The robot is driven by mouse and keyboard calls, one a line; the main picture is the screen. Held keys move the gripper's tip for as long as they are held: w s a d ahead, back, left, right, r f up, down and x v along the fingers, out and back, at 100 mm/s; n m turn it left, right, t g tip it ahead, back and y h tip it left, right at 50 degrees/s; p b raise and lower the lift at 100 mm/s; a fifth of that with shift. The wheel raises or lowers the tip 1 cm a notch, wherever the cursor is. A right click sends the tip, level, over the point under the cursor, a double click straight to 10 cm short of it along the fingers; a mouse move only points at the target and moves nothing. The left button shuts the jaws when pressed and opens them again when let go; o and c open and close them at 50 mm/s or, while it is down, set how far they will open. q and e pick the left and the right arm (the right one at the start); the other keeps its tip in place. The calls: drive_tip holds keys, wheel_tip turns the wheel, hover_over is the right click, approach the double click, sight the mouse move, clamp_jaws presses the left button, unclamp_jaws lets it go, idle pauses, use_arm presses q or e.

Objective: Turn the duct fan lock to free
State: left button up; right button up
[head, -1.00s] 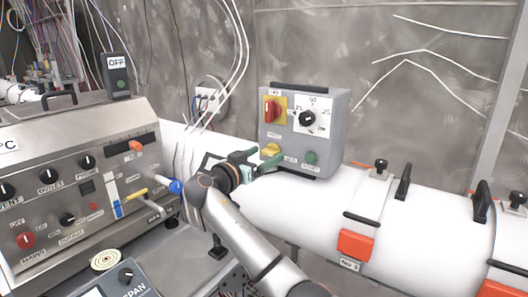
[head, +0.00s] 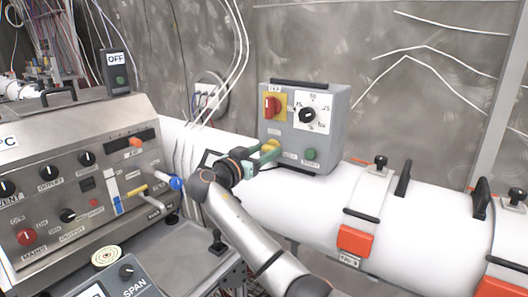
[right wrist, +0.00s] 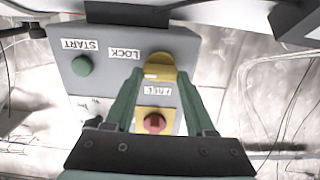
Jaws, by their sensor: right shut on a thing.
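The grey fan control box (head: 331,128) stands on the white duct, with the yellow lock knob (head: 270,145) at its lower left. In the right wrist view, upside down, the yellow knob (right wrist: 160,66) sits between a LOCK label (right wrist: 125,53) and a FREE label (right wrist: 158,90). My right gripper (head: 273,151) is at the knob, its green fingers on either side of it. In the wrist view the right gripper (right wrist: 160,76) is shut on the knob. The fingers partly hide the knob's edges, and I cannot tell its exact angle. My left gripper is not in view.
The box also carries a red switch (head: 271,106), a black dial (head: 307,115) and a green START button (head: 311,154). A steel control panel (head: 80,190) stands at left. The white duct (head: 310,205) with clamps and orange latches runs right below the box.

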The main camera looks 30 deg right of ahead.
clamp_jaws()
drive_tip(key=n, duration=0.3)
drive_tip(key=shift+n, duration=0.4)
drive_tip(key=n+p, duration=0.1)
drive_tip(key=n, duration=0.2)
drive_tip(key=shift+w+n, duration=0.1)
drive_tip(key=shift+n, duration=0.2)
drive_tip(key=n+p, duration=0.3)
drive_tip(key=n, duration=0.3)
drive_tip(key=shift+p, duration=0.3)
drive_tip(key=shift+f+n+p, duration=0.15)
drive_tip(key=shift+n+p, duration=0.2)
drive_tip(key=shift+n, duration=1.95)
